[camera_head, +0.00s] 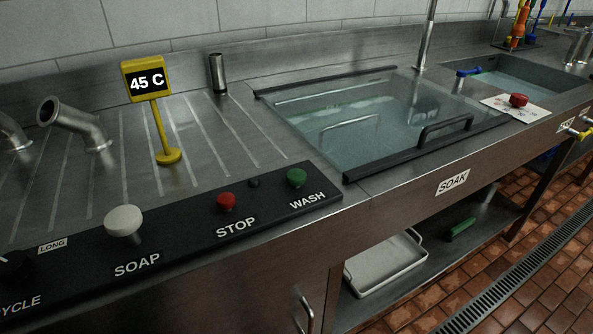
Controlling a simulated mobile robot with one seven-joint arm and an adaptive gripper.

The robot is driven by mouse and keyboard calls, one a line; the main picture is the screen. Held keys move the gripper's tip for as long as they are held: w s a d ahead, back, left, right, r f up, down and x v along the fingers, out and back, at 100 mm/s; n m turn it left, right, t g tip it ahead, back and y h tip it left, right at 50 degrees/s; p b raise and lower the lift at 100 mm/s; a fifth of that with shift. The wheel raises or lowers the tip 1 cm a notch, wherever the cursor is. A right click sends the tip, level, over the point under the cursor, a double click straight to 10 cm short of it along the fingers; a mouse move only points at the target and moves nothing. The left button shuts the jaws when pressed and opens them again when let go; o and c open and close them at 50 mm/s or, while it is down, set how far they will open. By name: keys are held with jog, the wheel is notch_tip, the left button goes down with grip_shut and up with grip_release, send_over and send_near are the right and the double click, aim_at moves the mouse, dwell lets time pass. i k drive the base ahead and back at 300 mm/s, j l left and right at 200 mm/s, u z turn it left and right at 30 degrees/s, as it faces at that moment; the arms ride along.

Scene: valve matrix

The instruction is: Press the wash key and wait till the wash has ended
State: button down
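The green wash key (297,178) stands at the right end of the black control panel (185,246), above the word WASH. A small dark lamp or dot (253,183) sits between it and the red stop key (227,201), and it looks unlit. The soak basin (375,122) lies right behind the panel, covered by a clear lid with a dark handle (446,128); the lid looks shut. A yellow sign (146,79) on a stand reads 45 C. My gripper is not in view.
The white soap knob (123,220) and a cycle dial (13,265) marked LONG are on the panel's left. Bent steel pipes (76,122) and a steel tube (217,74) stand on the drainboard. A second basin (515,86) and red button (518,100) are at right.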

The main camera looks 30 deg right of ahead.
aim_at(295, 177)
jog(key=k+l+z, duration=0.15)
jog(key=l, duration=0.25)
jog(key=k+l+z, duration=0.15)
jog(key=l, duration=0.25)
jog(key=k+l+z, duration=0.15)
jog(key=l, duration=0.3)
